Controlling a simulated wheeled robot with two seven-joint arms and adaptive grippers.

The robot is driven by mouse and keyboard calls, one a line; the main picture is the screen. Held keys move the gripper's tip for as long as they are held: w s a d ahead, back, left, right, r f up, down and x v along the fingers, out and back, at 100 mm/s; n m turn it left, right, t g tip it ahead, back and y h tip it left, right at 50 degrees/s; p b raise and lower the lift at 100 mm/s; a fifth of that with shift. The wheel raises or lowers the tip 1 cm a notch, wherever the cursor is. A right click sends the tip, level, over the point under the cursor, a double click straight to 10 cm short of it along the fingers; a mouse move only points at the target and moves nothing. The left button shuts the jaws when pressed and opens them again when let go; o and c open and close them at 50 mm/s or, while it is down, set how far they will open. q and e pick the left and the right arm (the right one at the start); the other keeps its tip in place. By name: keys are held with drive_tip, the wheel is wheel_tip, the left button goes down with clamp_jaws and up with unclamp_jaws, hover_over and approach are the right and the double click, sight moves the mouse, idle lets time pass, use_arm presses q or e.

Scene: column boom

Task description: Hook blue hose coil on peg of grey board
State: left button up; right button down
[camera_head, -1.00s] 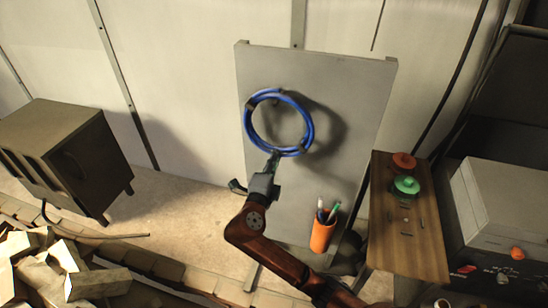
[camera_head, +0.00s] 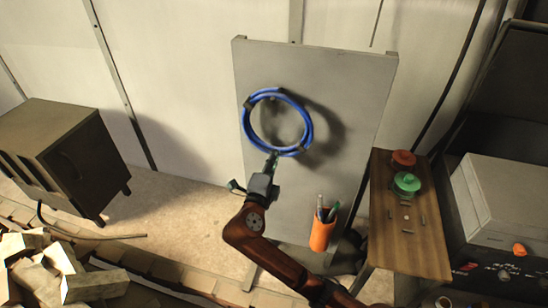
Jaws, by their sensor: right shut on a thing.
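The blue hose coil (camera_head: 310,124) is a ring with dark ties, held upright in front of the upper part of the grey board (camera_head: 352,85). My right gripper (camera_head: 272,160) is shut on the bottom of the coil, and its arm reaches up from the lower right. The coil casts a shadow on the board to its right. I cannot make out the peg clearly, nor whether the coil touches the board. My left gripper is not in view.
An orange cup (camera_head: 322,232) with pens is at the board's lower right. A wooden panel (camera_head: 410,250) with a red knob (camera_head: 403,158) and a green knob (camera_head: 407,183) stands right of it. A dark cabinet (camera_head: 60,155) is left; pale blocks (camera_head: 60,265) lie lower left.

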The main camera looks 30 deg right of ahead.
drive_tip(key=c, duration=1.8)
unclamp_jaws()
drive_tip(key=shift+c, duration=0.2)
drive_tip(key=shift+s+a, duration=0.1)
drive_tip(key=v, duration=1.1)
drive_tip(key=shift+s+a, duration=0.25)
drive_tip(key=shift+s, duration=0.1)
